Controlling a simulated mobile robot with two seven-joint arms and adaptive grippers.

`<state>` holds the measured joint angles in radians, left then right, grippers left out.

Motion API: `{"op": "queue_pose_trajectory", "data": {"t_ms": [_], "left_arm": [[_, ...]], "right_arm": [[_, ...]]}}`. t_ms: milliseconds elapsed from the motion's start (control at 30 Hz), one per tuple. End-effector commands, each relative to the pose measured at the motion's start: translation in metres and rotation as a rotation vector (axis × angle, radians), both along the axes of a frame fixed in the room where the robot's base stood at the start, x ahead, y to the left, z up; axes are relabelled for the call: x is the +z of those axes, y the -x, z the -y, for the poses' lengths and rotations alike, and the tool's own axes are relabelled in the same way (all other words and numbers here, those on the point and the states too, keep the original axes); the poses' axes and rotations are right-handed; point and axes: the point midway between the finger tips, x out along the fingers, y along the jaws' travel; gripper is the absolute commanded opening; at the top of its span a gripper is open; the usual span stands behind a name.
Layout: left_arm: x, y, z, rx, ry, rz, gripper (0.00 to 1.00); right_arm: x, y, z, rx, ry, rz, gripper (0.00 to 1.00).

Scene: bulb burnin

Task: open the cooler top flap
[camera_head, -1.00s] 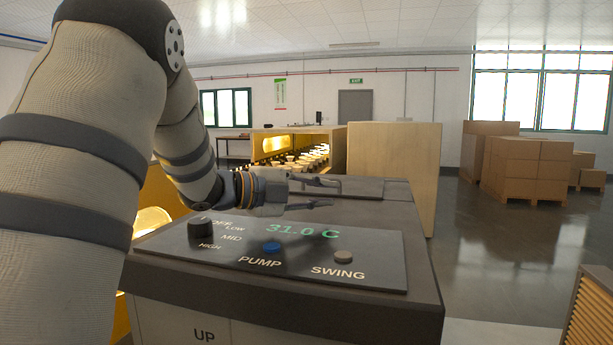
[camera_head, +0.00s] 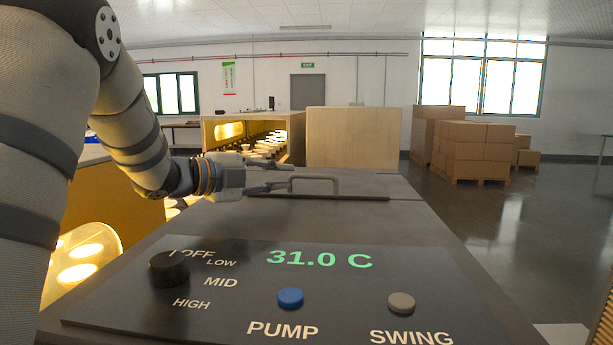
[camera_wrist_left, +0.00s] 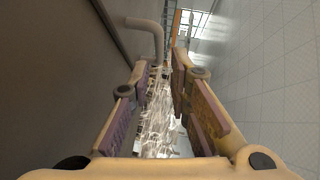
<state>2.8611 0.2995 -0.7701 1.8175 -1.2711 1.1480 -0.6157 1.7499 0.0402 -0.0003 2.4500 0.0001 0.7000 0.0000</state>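The cooler (camera_head: 225,222) is a grey box with a dark control panel on its near part. Its top flap (camera_head: 375,189) lies flat and closed farther back on the top, with a thin bar handle (camera_head: 318,178) raised above it. My left gripper (camera_head: 290,176) is open at the left end of this handle, its fingers spread. Whether a finger touches the handle I cannot tell. My right gripper is out of view.
The panel has a black knob (camera_head: 169,268), a blue PUMP button (camera_head: 290,298), a grey SWING button (camera_head: 401,303) and a 31.0 C display. Cartons (camera_head: 473,152) stand at the right; the floor between is clear.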

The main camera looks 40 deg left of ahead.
Motion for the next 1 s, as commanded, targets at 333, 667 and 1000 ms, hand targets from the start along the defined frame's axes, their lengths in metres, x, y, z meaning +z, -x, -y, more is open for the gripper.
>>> {"op": "queue_pose_trajectory", "data": {"t_ms": [333,667,1000], "left_arm": [[-0.012,-0.075,0.019,-0.001,-0.001,-0.001,0.18],[-0.014,-0.087,0.022,0.0,0.002,0.0,0.18],[-0.014,-0.086,0.021,0.001,0.001,-0.001,0.0]], "right_arm": [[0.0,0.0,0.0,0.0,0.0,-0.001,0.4],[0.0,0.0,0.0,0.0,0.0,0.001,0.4],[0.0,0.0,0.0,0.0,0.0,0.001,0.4]]}}
